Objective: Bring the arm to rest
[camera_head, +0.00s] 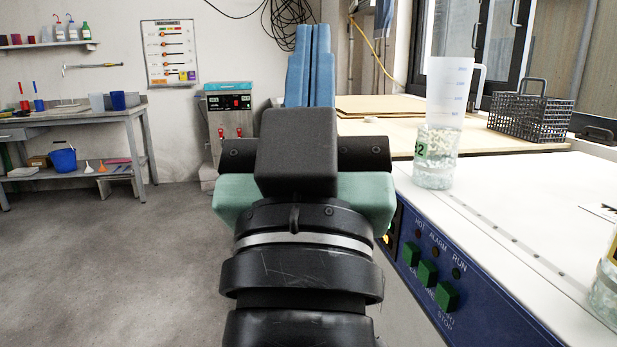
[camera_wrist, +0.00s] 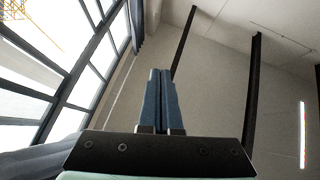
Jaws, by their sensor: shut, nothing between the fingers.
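My gripper (camera_head: 309,66) is in the middle of the head view, pointing away from the camera, with its two blue fingers pressed together. It is shut and empty. In the wrist view its blue fingers (camera_wrist: 161,100) also meet, against the bare wall and the ceiling. My arm reaches forward beside the white-topped oven (camera_head: 520,215) with its blue control panel, and nothing touches the fingers.
Another glass vessel (camera_head: 605,290) is at the right edge. A wire basket (camera_head: 531,115) is behind. Open floor (camera_head: 110,270) lies on the left, before a workbench (camera_head: 80,113).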

